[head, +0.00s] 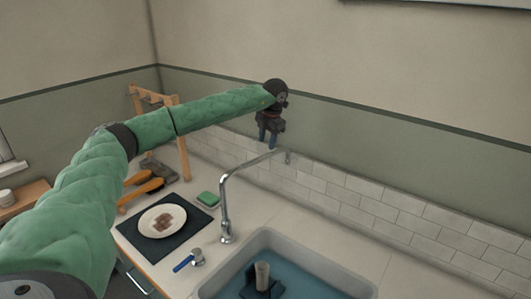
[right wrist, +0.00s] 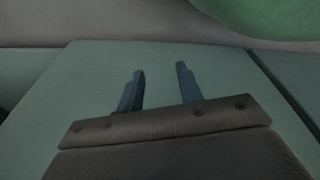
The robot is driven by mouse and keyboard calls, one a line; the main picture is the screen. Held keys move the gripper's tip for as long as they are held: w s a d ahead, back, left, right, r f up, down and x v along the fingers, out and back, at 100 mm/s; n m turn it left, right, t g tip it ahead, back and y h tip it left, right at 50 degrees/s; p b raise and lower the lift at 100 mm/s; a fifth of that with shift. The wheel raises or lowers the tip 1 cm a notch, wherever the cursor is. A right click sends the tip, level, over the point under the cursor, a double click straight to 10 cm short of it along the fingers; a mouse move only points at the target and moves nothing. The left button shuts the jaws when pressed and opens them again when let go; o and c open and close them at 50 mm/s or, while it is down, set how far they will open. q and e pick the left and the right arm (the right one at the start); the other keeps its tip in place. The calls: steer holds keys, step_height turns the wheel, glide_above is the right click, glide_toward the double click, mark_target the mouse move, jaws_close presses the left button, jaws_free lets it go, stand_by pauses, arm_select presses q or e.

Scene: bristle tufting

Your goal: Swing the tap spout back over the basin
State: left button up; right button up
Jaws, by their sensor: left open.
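The chrome tap (head: 223,205) rises from the counter left of the basin. Its spout (head: 250,166) points toward the tiled back wall, and its tip is beyond the back of the basin (head: 268,236), not over it. My left gripper (head: 267,143) points down just above the outer part of the spout, open; I cannot tell whether it touches the spout. My right gripper (right wrist: 160,78) shows in the right wrist view with its two fingers apart and nothing between them, before a plain green surface.
A beige cylinder on a dark base (head: 263,274) stands in the basin. A white plate (head: 162,220) on a dark mat, a green sponge (head: 208,198), a blue-handled tool (head: 184,263) and brushes (head: 145,188) lie left of the tap. A wooden rack stands behind.

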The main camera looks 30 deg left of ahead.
mark_target(265, 155)
arm_select(q)
steer(key=f+p, duration=0.1)
steer(key=f, duration=0.1)
steer(key=f+p, duration=0.1)
steer(key=f, duration=0.1)
steer(key=a+f+p, duration=0.1)
steer(key=f, duration=0.1)
steer(key=shift+w+a+f, duration=0.1)
steer(key=shift+w+f, duration=0.1)
steer(key=shift+f, duration=0.1)
arm_select(e)
steer(key=s+d+f, duration=0.1)
steer(key=s+f, duration=0.1)
steer(key=s, duration=0.5)
steer(key=shift+s+d+f+g, duration=0.25)
steer(key=shift+s+d+g, duration=0.05)
steer(key=shift+s+d, duration=0.1)
arm_select(q)
jaws_close()
arm_select(e)
steer(key=shift+s, duration=0.15)
